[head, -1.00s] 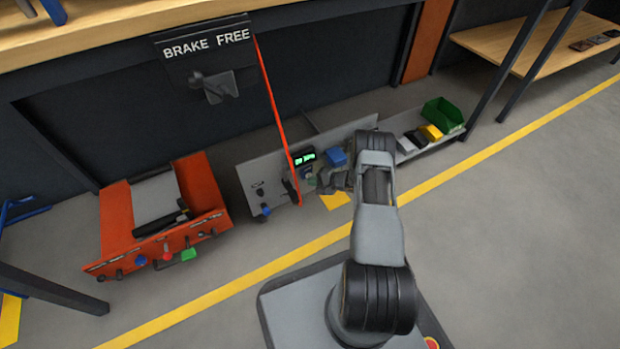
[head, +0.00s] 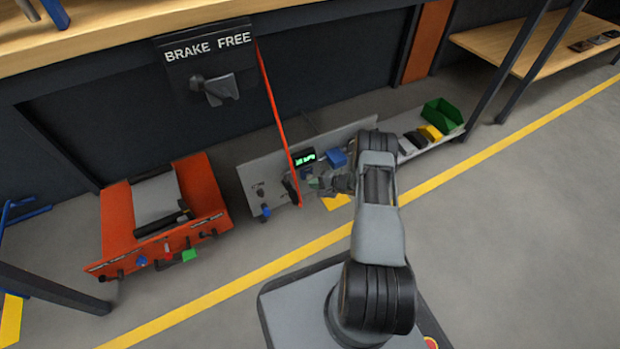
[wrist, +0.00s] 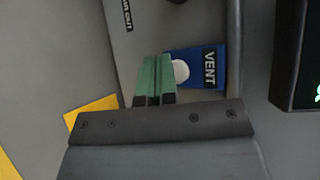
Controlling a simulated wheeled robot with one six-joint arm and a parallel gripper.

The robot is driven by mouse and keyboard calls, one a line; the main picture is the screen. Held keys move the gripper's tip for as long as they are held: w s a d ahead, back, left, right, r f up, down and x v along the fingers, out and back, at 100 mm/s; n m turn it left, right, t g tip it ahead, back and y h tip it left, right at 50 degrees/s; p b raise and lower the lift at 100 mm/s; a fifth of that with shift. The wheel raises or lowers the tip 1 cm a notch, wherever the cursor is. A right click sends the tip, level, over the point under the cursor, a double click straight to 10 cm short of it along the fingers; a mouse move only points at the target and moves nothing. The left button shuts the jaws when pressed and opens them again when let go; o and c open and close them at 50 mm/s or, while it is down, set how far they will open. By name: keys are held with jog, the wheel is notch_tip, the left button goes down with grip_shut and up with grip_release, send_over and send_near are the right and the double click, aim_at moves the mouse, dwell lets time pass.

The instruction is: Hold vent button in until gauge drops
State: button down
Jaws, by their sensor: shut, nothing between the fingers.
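The vent button (wrist: 181,71) is a white round cap on a blue plate (wrist: 212,70) lettered VENT. My gripper (wrist: 155,62) has its green fingers together and empty. Its tips overlap the left edge of the button in the wrist view; I cannot tell whether they touch or press it. In the head view my gripper (head: 322,183) is at the grey panel (head: 258,178), below a black display (head: 304,158) with green lit marks. Those marks are too small to read. The display's edge (wrist: 290,55) also shows at the right of the wrist view.
An orange cart (head: 205,188) with coloured knobs stands left of the panel. A red strip (head: 277,115) slants down from the BRAKE FREE sign (head: 207,48) across the panel. A blue block (head: 337,159) and a green bin (head: 442,114) are to the right. Open floor lies in front.

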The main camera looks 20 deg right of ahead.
jog(key=shift+s, duration=0.3)
jog(key=shift+s+d+p, duration=0.2)
jog(key=shift+s+p, duration=0.35)
jog(key=shift+s, duration=0.7)
jog(key=shift+s+d+p, duration=0.15)
jog(key=shift+s+p, duration=0.4)
jog(key=shift+s, duration=0.7)
